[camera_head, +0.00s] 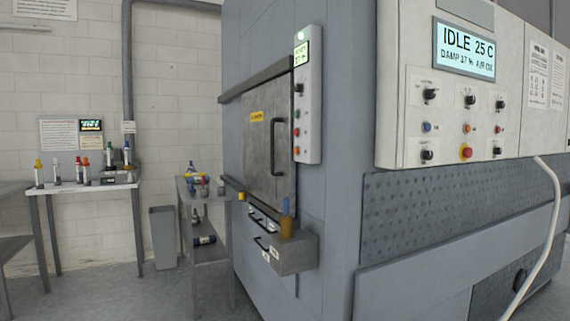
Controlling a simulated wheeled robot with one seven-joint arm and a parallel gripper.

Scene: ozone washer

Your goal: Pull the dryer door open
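A grey metal door (260,150) is set in the left-hand face of the big grey machine (340,80); it looks like the dryer door, but its label (257,117) is too small to read. It appears closed. A dark vertical bar handle (274,147) is on the door's right part. Dark rails run along the door's top and bottom. My gripper is not in view.
A small control strip (307,110) is right of the door. Below the door, a grey box (292,258) juts out, with bottles on it. A narrow shelf table (205,254) stands left of the door. A pale hose (548,215) hangs at right. Floor shows at lower left.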

